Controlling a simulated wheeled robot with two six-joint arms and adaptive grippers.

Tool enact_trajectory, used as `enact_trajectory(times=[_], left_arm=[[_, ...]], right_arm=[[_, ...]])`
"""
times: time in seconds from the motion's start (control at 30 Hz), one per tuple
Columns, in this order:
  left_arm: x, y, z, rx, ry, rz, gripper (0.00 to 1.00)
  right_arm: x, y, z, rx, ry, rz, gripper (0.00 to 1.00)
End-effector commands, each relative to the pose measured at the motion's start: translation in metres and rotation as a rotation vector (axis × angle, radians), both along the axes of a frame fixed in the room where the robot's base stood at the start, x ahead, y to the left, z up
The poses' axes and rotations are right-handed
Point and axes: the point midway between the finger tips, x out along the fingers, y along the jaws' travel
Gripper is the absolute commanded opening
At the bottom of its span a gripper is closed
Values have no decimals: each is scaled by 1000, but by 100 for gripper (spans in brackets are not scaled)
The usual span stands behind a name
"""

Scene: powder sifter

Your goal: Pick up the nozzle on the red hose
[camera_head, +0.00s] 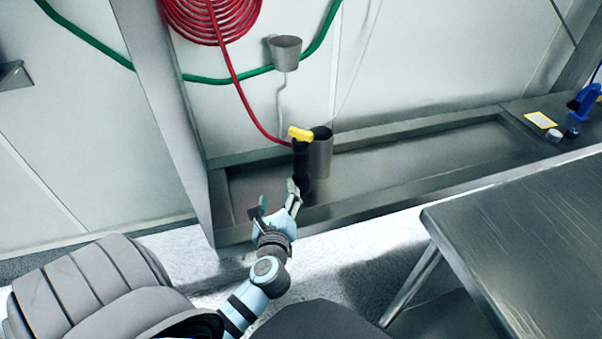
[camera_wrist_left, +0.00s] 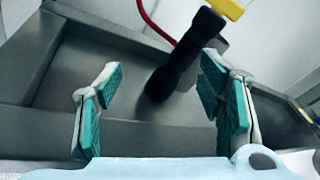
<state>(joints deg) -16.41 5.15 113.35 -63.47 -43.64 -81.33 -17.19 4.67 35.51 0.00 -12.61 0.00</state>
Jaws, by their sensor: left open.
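The nozzle (camera_head: 301,160) is black with a yellow top and hangs at the end of the red hose (camera_head: 243,94), against a grey metal cup. In the left wrist view the nozzle (camera_wrist_left: 182,62) stands tilted, beyond the fingertips and between the two fingers, nearer the right one. My left gripper (camera_head: 277,199) is open and empty, just in front of and below the nozzle in the head view. Its teal finger pads (camera_wrist_left: 160,95) face each other in the wrist view, apart from the nozzle. My right gripper does not show.
A grey metal trough (camera_head: 430,150) runs along the wall. The grey cup (camera_head: 320,155) is right beside the nozzle. Another cup (camera_head: 285,52) hangs higher, near a green hose (camera_head: 222,80). A metal table (camera_head: 525,225) stands at the right. A blue tool (camera_head: 585,98) lies at the far right.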

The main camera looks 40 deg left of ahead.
Motion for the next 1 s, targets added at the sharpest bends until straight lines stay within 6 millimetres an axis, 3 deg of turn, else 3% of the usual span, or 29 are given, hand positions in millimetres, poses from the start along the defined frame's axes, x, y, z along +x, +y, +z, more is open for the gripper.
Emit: enact_trajectory(times=[0.1, 0.2, 0.5, 0.83, 1.0], left_arm=[[24, -10, 18, 348, 108, -104, 62], [42, -12, 25, 502, 157, -146, 62], [104, 27, 23, 514, 162, -147, 62], [152, 49, 12, 511, 163, -146, 62], [160, 54, 15, 510, 163, -149, 62]], right_arm=[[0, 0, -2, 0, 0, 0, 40], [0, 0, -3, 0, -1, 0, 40], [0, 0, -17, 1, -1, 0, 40], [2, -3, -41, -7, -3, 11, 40], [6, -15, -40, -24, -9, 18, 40]])
